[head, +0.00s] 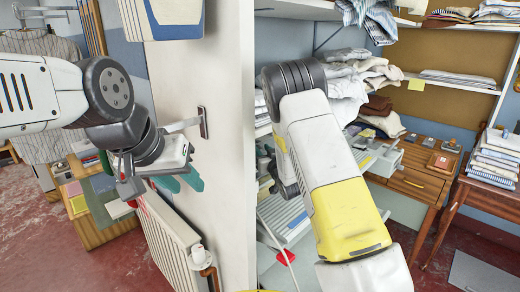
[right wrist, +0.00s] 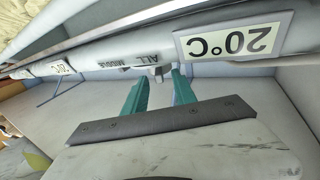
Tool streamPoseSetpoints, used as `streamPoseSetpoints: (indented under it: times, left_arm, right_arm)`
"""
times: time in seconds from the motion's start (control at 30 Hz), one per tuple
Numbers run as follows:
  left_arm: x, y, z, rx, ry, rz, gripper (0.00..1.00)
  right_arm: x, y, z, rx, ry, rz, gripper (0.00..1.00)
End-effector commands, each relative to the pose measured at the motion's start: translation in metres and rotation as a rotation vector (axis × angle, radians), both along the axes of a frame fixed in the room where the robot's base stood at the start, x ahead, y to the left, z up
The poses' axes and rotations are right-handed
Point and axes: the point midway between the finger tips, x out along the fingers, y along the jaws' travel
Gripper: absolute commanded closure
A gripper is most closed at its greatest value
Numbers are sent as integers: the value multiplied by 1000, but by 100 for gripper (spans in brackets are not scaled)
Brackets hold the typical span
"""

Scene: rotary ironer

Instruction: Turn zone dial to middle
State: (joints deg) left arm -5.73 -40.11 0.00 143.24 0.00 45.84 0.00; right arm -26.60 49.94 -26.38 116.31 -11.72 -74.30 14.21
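In the right wrist view, a small grey dial knob (right wrist: 157,73) sits on the ironer's pale front panel, beside upside-down lettering that reads ALL and MIDDLE. My right gripper (right wrist: 157,77) is open, with its teal fingertips apart on either side of the knob. I cannot tell whether they touch it. In the head view my right arm reaches down past the bottom edge, and its gripper is out of sight there. My left gripper (head: 183,182) hangs in front of the white wall with its teal fingers apart and nothing between them.
An upside-down 20°C display (right wrist: 236,40) is close to the knob on the panel. A white wall end (head: 225,130) and a radiator (head: 170,240) are near my left gripper. A wooden desk (head: 418,182) and shelves of folded cloth (head: 350,75) stand behind my right arm.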

Motion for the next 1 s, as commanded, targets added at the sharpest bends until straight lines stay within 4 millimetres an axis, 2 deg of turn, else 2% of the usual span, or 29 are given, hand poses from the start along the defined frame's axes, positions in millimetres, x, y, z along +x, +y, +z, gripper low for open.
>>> streamPoseSetpoints:
  times: [0.2,0.47,0.63,1.0]
  left_arm:
    - [0,0,0,0,0,0,64]
    - [0,0,0,0,0,0,64]
    - [0,0,0,0,0,0,64]
    - [0,0,0,0,0,0,64]
  right_arm:
    - [17,7,0,0,0,1,67]
    - [19,7,0,1,1,0,67]
    - [19,7,0,1,1,0,99]
    - [19,5,0,1,0,14,100]
